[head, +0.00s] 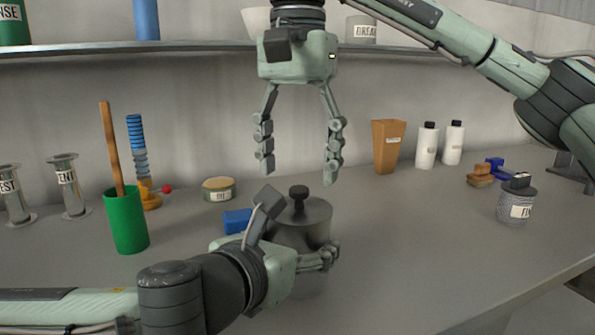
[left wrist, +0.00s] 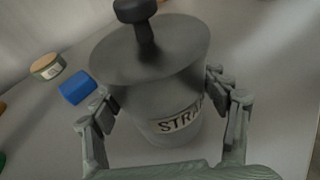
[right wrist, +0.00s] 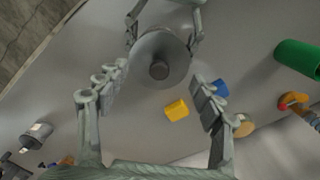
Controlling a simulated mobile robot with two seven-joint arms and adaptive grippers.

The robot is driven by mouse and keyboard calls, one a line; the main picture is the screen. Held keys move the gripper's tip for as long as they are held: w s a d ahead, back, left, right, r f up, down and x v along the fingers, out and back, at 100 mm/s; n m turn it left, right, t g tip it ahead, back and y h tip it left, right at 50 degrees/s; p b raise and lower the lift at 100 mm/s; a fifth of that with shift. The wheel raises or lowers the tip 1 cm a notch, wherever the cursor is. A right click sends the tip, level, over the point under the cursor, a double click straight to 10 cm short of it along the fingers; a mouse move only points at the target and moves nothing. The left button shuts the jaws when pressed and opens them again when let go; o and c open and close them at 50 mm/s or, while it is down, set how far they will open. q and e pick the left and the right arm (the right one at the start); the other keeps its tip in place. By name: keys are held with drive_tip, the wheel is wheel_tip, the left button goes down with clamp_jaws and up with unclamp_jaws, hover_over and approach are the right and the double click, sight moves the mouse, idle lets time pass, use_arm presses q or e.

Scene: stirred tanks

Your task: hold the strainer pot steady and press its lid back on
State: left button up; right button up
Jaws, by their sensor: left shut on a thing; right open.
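The dark grey strainer pot (head: 312,232) stands on the grey bench, its label partly readable in the left wrist view (left wrist: 178,122). Its round lid (left wrist: 150,48) with a black knob (head: 299,191) is on top of the pot; I cannot tell whether it is fully seated. My left gripper (left wrist: 160,90) is shut around the pot's body, a finger on each side below the lid. My right gripper (head: 298,174) is open and empty, pointing down above the knob. In the right wrist view the lid (right wrist: 163,52) shows between and beyond its fingers.
A blue block (head: 237,220) and a yellow block (right wrist: 177,109) lie near the pot. A green cup (head: 126,225) holding a stick stands at left. A round tin (head: 218,189) is behind. A grey jar (head: 516,205) stands at right. The bench between pot and jar is clear.

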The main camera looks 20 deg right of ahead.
drive_tip(key=shift+r, duration=1.65)
clamp_jaws()
drive_tip(key=shift+f, duration=0.35)
drive_tip(key=shift+f, duration=1.95)
drive_tip(key=shift+r, duration=0.15)
drive_tip(key=shift+r, duration=3.4)
